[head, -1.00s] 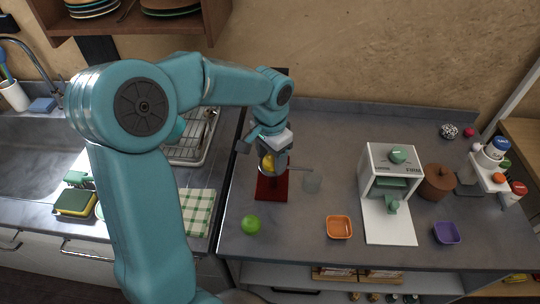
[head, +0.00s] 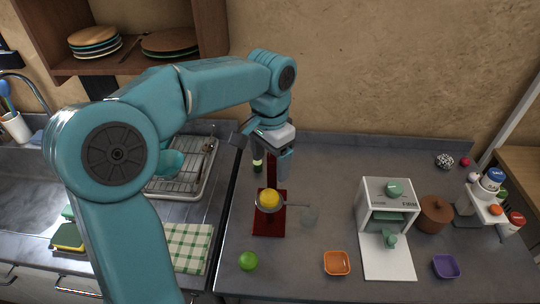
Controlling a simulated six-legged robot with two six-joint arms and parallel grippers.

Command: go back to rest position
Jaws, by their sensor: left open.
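My left gripper (head: 266,159) is open and empty. It hangs above the counter, behind and above a yellow round thing (head: 270,199). The yellow thing sits at the top of a dark red stand (head: 268,222), in what looks like a strainer with a handle to the right. The gripper is apart from it. My right gripper is not in view.
A green ball (head: 248,261), an orange bowl (head: 337,263) and a purple bowl (head: 446,266) stand near the counter's front. A white machine (head: 387,240) and a brown pot (head: 434,215) stand to the right. A dish rack (head: 183,180) is on the left.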

